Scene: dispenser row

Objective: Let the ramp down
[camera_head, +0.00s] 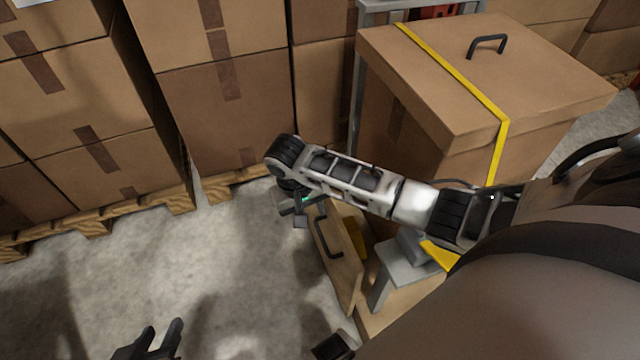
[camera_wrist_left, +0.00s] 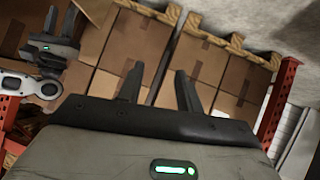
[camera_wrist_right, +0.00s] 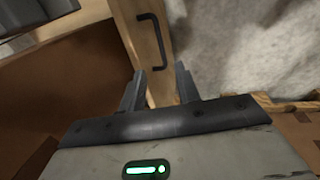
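A tilted wooden panel that looks like the ramp (camera_head: 346,272) stands by the wooden base below the big box, with a black bar handle (camera_head: 325,238) on its face. In the right wrist view the panel (camera_wrist_right: 130,22) and its handle (camera_wrist_right: 154,40) lie just beyond the fingers. My right gripper (camera_head: 300,212) is open near the panel's upper end. The handle's near end shows between its fingertips (camera_wrist_right: 158,78); I cannot tell whether they touch. My left gripper (camera_head: 160,338) is open and empty above the floor, away from the panel; its fingers (camera_wrist_left: 160,80) are apart.
A large brown box (camera_head: 480,85) with a yellow strap and lid handle stands behind the panel, close to my right arm. Stacked cartons (camera_head: 235,115) on pallets (camera_head: 100,218) line the back. The concrete floor (camera_head: 230,260) left of the panel is clear.

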